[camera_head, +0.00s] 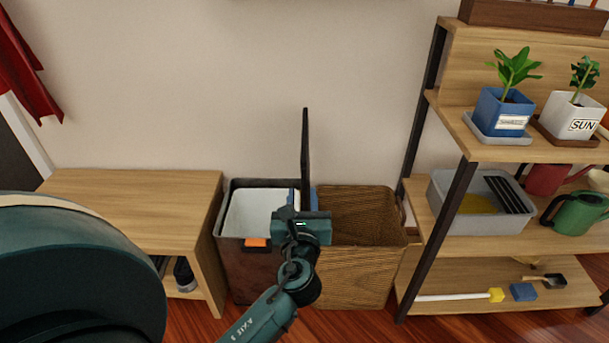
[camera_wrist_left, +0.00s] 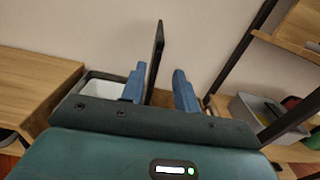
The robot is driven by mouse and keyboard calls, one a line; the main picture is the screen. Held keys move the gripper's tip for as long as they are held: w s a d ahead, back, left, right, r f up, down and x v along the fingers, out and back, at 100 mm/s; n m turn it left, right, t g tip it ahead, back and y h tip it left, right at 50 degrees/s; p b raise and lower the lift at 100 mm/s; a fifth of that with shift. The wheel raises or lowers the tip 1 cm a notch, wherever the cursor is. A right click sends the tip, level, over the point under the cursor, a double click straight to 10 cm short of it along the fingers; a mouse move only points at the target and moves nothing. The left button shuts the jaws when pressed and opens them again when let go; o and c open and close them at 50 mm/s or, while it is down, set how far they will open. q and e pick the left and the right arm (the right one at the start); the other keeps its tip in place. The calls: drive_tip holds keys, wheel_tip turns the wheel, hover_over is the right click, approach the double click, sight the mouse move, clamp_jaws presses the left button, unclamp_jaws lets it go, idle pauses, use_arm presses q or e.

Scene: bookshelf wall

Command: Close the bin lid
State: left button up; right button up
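The bin (camera_head: 236,265) is a dark container with a white inner liner and an orange latch at its front. Its dark lid (camera_head: 305,145) stands open, upright and edge-on at the bin's right side. My left gripper (camera_head: 303,198) is over the bin's right edge, in front of the lid. In the left wrist view its blue fingers (camera_wrist_left: 160,78) are spread apart, and the lid (camera_wrist_left: 154,58) shows between them, nearer the left finger. I cannot tell whether it touches that finger. The lid's lower part and hinge are hidden behind my gripper. My right gripper is not in view.
A wicker basket (camera_head: 362,268) stands right of the bin. A low wooden cabinet (camera_head: 135,192) is close on the left. A shelf (camera_head: 500,272) with plants, a grey tub (camera_head: 458,216) and a green watering can (camera_head: 577,214) stands at the right. The wall behind the lid is bare.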

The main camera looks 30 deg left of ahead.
sight(304, 173)
use_arm(q)
drive_tip(key=b+x, duration=0.1)
drive_tip(key=x, duration=0.3)
drive_tip(key=f+b+x, duration=0.1)
drive_tip(key=x, duration=0.3)
drive_tip(key=b+x, duration=0.1)
drive_tip(key=x, duration=0.3)
drive_tip(key=shift+d+f, duration=0.15)
drive_tip(key=shift+f, duration=0.2)
drive_tip(key=shift+w+a, duration=0.3)
drive_tip(key=shift+w, duration=0.15)
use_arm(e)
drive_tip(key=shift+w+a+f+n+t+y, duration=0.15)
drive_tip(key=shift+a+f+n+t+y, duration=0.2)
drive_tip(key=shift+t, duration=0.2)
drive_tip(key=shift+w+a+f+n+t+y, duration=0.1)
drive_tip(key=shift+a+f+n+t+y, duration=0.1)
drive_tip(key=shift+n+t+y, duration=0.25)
use_arm(q)
clamp_jaws()
